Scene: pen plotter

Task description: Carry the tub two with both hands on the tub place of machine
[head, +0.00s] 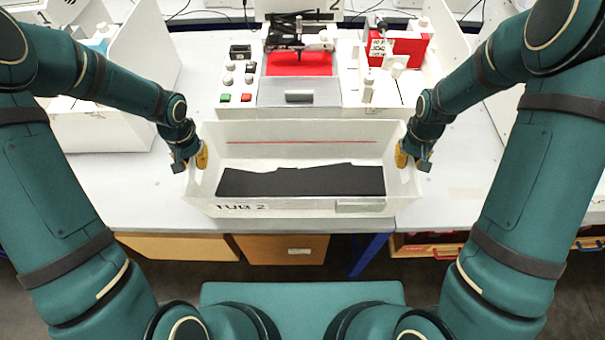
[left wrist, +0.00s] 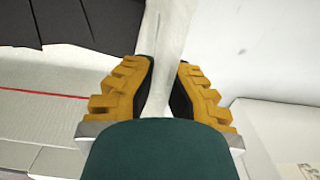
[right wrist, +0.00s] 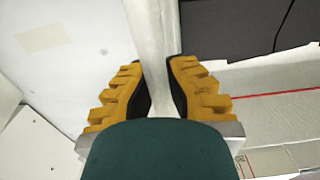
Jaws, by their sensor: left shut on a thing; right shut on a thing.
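Tub two (head: 300,208) is a white open box labelled "TUB 2" on its front wall, with dark flat pieces (head: 300,180) inside. It is at the table's front edge, below the machine in the head view; whether it touches the table I cannot tell. My left gripper (head: 195,158) is shut on its left end wall, which shows between the yellow fingers in the left wrist view (left wrist: 160,85). My right gripper (head: 407,155) is shut on its right end wall, also between the fingers in the right wrist view (right wrist: 158,85). The machine (head: 300,92) stands behind, with a red plate and a grey drawer front.
Buttons and knobs (head: 235,85) are on the machine's left part. A red box (head: 400,45) and small white items stand at its right. White partitioned stations are on both sides. The white tabletop (head: 130,190) is clear left of the tub. Brown boxes (head: 280,248) are under the table.

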